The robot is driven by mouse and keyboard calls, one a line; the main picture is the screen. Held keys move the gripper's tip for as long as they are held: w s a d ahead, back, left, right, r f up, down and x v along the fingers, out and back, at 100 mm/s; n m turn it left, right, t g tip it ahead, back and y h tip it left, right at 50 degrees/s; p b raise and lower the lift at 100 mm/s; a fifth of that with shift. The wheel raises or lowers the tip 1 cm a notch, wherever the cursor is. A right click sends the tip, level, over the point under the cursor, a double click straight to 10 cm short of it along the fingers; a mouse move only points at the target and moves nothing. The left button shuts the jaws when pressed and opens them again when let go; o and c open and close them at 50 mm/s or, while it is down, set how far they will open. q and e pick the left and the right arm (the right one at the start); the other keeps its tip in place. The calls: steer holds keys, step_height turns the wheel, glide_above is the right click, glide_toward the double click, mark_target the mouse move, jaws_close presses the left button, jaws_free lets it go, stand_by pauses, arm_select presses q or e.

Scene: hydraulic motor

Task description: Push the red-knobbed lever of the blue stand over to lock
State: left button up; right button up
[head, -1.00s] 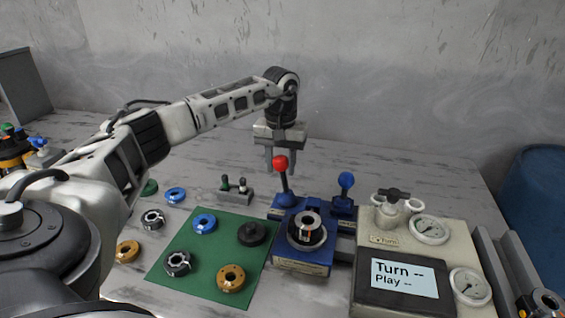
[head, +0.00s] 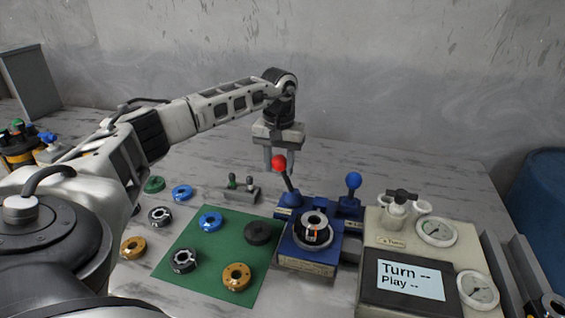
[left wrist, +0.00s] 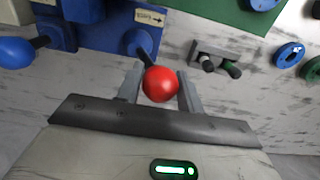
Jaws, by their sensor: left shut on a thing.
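The blue stand (head: 304,254) stands right of the green mat, with a dark and silver ring part (head: 314,228) on it. Its red-knobbed lever (head: 279,162) rises at the back left and leans left in the head view. My left gripper (head: 280,166) reaches down from behind, its fingers at the red knob. In the left wrist view, the red knob (left wrist: 160,84) sits between the two fingers (left wrist: 160,76), and the gripper is shut on it. A blue-knobbed lever (head: 353,181) stands upright to the right. My right gripper is not in view.
A green mat (head: 207,273) with several rings lies left of the stand, with more rings beyond. A small grey holder (head: 239,193) is behind it. A beige gauge panel (head: 448,257) with a screen stands close on the right. The table behind the gripper is clear.

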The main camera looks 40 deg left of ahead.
arm_select(q)
steer(key=shift+o, duration=0.2)
steer(key=shift+s+a+f, duration=0.1)
steer(key=shift+s+a, duration=0.1)
steer(key=shift+a, duration=0.1)
steer(key=shift+s+a+f, duration=0.1)
steer(key=shift+o, duration=0.4)
steer(key=shift+s+a+f, duration=0.35)
steer(key=shift+a, duration=0.15)
steer(key=o, duration=0.5)
steer(key=shift+a+f, duration=0.1)
